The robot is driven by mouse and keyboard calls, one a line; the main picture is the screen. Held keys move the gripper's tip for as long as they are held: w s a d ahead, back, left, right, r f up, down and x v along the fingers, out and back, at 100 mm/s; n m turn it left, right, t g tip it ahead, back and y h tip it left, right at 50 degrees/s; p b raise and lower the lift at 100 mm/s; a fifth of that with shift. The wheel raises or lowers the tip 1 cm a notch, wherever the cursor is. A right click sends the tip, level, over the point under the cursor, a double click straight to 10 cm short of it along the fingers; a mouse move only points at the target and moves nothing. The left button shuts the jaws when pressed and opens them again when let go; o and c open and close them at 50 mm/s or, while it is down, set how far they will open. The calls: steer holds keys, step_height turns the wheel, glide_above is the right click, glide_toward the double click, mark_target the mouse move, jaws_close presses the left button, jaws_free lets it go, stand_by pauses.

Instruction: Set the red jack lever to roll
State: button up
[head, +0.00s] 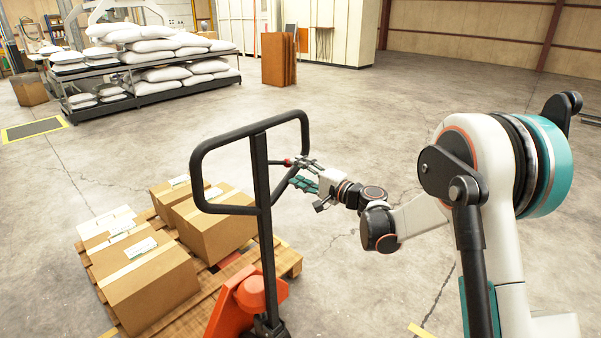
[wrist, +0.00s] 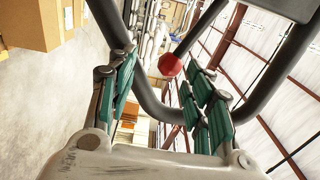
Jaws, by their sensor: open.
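The red jack lever (head: 287,162) shows as a small red knob on a thin rod inside the black loop handle (head: 196,150) of the orange pallet jack (head: 246,300). In the wrist view the red knob (wrist: 170,65) appears between and beyond the fingertips. My gripper (head: 305,172) is open, with green finger pads, and reaches into the right side of the handle loop. The knob looks close to the fingertips, but I cannot tell whether they touch. The fingers partly hide the lever's surroundings in the head view.
The jack stands at a wooden pallet (head: 285,262) carrying several cardboard boxes (head: 145,280). The loop handle also frames the fingers in the wrist view (wrist: 150,100). A rack of white sacks (head: 150,75) stands at the back left. The floor to the right is clear.

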steer(key=b+v, duration=0.1)
steer(key=v, duration=1.2)
steer(key=shift+r, duration=0.1)
